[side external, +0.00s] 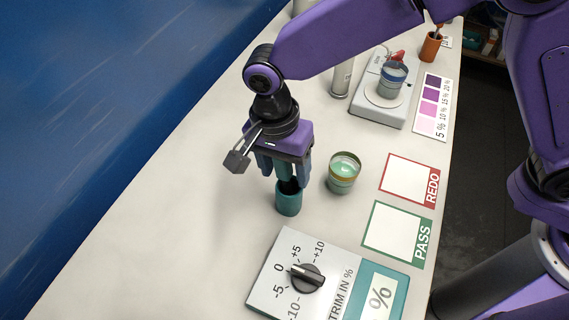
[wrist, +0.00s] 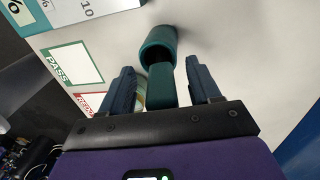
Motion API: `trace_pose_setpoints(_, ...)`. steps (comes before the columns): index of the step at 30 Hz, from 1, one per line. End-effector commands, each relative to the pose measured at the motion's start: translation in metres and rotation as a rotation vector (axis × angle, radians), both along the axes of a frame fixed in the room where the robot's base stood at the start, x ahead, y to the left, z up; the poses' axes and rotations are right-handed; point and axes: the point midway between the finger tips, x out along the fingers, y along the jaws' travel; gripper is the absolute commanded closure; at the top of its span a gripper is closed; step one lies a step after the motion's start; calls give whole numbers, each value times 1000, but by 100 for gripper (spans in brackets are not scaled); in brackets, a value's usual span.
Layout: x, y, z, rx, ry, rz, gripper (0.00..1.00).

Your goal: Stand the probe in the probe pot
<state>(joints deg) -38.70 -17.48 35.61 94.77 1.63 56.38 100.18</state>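The probe pot (side external: 289,201) is a teal cylinder standing upright on the bench, with a dark open mouth; it also shows in the wrist view (wrist: 160,38). The probe's teal block-shaped handle (wrist: 162,88) is between my gripper's fingers, at the pot's mouth. Its lower end is hidden, seemingly inside the pot. My gripper (side external: 283,178) points down just above the pot. In the wrist view its two blue fingers (wrist: 162,78) stand apart, one on each side of the handle, with a narrow gap showing on both sides.
A glass of green liquid (side external: 344,173) stands close right of the pot. Beyond are a REDO card (side external: 405,180), a PASS card (side external: 395,230) and a scale (side external: 372,108) carrying a beaker (side external: 392,80). A trim dial box (side external: 270,290) sits in front. The bench left of the pot is clear.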

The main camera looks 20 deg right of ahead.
Motion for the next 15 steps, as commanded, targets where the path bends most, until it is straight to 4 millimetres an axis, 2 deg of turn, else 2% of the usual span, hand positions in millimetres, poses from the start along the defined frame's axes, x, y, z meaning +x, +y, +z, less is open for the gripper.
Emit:
trace_pose_setpoints(10, 1, 1, 3, 1, -1, 0, 38)
trace_pose_setpoints(15, 3, 3, 24, 4, -3, 0, 38)
